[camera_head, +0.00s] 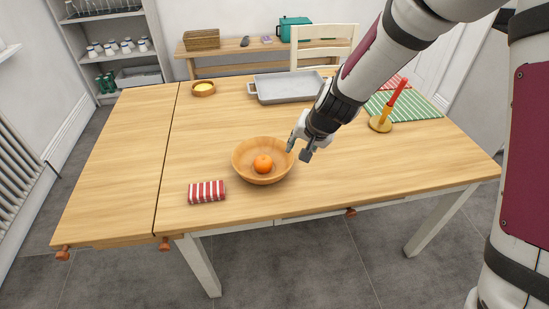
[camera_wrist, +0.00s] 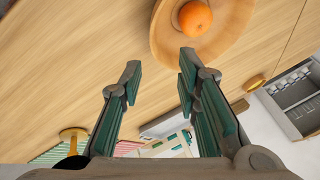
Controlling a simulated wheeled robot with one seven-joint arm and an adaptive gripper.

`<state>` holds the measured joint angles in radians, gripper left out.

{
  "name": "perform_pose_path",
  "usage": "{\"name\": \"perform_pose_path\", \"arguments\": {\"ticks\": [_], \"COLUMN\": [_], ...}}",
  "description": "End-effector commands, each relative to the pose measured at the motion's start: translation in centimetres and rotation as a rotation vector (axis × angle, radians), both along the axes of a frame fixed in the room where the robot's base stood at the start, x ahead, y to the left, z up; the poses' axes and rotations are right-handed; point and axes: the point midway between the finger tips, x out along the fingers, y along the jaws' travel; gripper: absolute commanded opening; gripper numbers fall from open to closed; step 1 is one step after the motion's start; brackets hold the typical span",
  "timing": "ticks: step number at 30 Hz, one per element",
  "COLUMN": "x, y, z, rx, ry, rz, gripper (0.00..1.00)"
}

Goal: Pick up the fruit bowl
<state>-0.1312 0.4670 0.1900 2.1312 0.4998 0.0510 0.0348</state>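The fruit bowl (camera_head: 246,162) is a round wooden bowl on the table, with one orange (camera_head: 263,164) inside it. In the wrist view the bowl (camera_wrist: 165,48) shows at the top with the orange (camera_wrist: 195,18) in it. My gripper (camera_head: 299,151) is at the bowl's right side, close to the rim, pointing down toward the table. In the wrist view my gripper (camera_wrist: 158,66) has its two fingers apart with nothing between them, and the bowl's rim lies beyond the fingertips. I cannot tell whether a finger touches the rim.
A folded red-striped cloth (camera_head: 207,192) lies left of the bowl. A grey tray (camera_head: 285,88) is behind it, and a small yellow-filled bowl (camera_head: 204,88) stands at the back left. The table's left side is clear.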

Motion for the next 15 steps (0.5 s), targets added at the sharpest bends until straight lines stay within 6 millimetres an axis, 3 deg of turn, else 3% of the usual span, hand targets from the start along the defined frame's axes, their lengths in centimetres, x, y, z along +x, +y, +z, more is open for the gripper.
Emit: {"name": "perform_pose_path", "arguments": {"ticks": [15], "x": [3.3], "y": [1.9], "z": [-7.0], "rx": [0.0], "ry": [0.004], "rz": [-0.001], "gripper": [0.3]}}
